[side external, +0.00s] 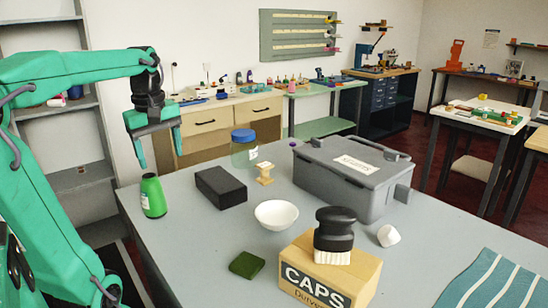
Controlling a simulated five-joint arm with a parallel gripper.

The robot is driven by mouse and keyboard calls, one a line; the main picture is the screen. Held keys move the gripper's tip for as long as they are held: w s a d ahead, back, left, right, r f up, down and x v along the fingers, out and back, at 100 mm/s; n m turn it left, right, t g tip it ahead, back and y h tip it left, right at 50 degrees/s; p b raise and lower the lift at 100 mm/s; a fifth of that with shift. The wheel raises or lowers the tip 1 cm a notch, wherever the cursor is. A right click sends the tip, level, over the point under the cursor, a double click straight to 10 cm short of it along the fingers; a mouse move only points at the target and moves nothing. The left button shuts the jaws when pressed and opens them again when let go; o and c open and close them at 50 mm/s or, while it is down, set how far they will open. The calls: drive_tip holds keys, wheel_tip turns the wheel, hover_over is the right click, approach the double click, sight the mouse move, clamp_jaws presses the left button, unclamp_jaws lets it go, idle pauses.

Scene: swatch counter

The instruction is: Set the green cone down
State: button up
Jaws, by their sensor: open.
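My gripper (161,160) is open and empty, pointing down above the table's far left edge. A flat dark green block (247,264) lies near the front middle of the table, well away from my gripper.
The grey table (190,240) holds a black block (221,187), a white bowl (276,214), a lidded grey bin (350,180), a blue-lidded jar (243,150), a CAPS box (328,275) with a brush on it, a tipped white cup (388,235) and a striped cloth (495,284). The front left is clear.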

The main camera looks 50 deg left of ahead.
drive_tip(key=d+f+m+t, duration=0.2)
drive_tip(key=d+f+m, duration=0.2)
drive_tip(key=d+m, duration=0.5)
drive_tip(key=d+f+m+t, duration=0.2)
drive_tip(key=d+f+m, duration=0.1)
drive_tip(key=d+m, duration=0.6)
drive_tip(key=shift+w+d+f+t+h, duration=0.3)
drive_tip(key=shift+d+f+t, duration=0.1)
drive_tip(key=shift+d, duration=0.05)
